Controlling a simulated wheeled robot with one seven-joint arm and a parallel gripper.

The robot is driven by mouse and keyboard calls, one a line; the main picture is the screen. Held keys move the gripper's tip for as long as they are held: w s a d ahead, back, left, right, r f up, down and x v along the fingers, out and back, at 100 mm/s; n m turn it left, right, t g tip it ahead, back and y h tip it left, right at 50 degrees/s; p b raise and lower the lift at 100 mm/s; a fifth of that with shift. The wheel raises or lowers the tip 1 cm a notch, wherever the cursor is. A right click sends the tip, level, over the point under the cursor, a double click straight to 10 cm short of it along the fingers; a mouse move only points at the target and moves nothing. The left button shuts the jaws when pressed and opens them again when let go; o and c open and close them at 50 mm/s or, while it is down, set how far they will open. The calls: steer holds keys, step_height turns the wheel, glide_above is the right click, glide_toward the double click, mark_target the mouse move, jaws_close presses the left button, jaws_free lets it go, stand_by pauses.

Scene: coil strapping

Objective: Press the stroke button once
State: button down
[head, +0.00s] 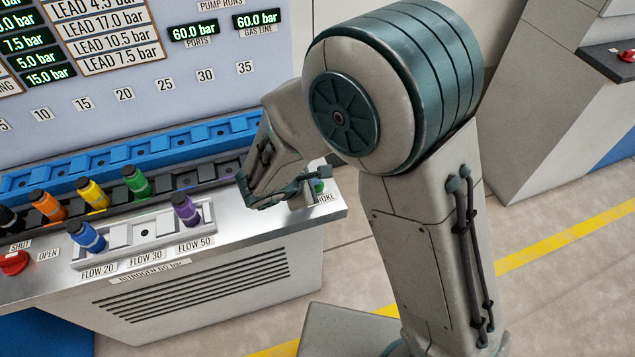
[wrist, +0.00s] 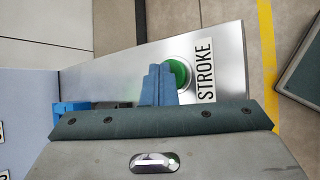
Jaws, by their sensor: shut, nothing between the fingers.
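The stroke button is a round green button (wrist: 181,72) in a pale ring on the metal ledge, beside a white STROKE label (wrist: 205,70). In the head view the green button (head: 319,186) shows at the right end of the console ledge, just right of my gripper (head: 285,194). In the wrist view the blue fingers of my gripper (wrist: 159,68) are together and empty. They overlap the button's left side in the picture and hide part of it. I cannot tell their height above it or whether they touch it.
Coloured bottles, such as the purple one (head: 186,209), stand in holders on the console left of my gripper. A blue rail (head: 130,153) runs behind. A red knob (head: 14,263) is at far left. Open floor lies beyond the ledge's right end.

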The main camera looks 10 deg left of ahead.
stand_by(0.4)
steer(key=shift+r+p, duration=0.5)
steer(key=shift+r, duration=0.35)
steer(key=shift+r+p, duration=1.6)
steer(key=shift+r, duration=0.95)
steer(key=shift+f, duration=0.1)
